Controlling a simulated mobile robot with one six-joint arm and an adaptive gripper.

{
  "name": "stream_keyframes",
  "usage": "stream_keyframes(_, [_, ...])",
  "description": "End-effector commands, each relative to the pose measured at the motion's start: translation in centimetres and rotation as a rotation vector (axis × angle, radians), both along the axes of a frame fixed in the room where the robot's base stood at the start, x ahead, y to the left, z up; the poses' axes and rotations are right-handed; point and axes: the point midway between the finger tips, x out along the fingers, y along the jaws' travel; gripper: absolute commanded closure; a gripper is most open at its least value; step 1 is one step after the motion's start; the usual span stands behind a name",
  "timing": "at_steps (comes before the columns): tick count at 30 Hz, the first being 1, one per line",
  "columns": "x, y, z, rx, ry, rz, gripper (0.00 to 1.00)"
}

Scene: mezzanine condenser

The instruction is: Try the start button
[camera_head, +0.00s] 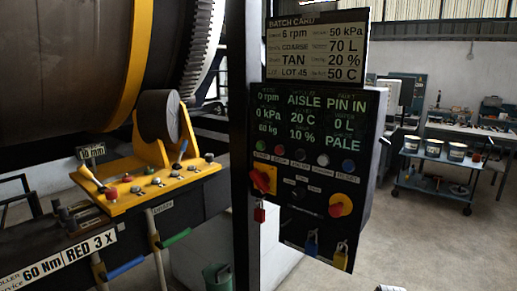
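A dark control panel (318,170) hangs on a black post in the middle of the view. Below its readouts is a row of small buttons: a green button (261,145) at the left end, a red button (280,150), a dark one, a white button (323,160) and a blue button (351,160). Their labels are too small to read, so I cannot tell which is marked start. The lit display reads 0 rpm, 0 kPa, AISLE, PIN IN, 20 C, 0 L, 10 % and PALE. My gripper is not in view.
A batch card (317,50) is above. A large drum (65,60) and yellow control shelf (150,182) fill the left. A blue cart (436,180) stands right; floor before it is clear.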

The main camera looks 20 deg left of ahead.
Motion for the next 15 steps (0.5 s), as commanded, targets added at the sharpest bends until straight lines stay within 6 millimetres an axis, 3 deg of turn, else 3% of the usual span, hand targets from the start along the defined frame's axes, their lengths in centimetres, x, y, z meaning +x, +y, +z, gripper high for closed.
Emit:
stream_keyframes(2, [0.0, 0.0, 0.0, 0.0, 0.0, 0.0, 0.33])
stream_keyframes(12, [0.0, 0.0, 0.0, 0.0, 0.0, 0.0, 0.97])
stream_keyframes(15, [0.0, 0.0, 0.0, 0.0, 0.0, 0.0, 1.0])
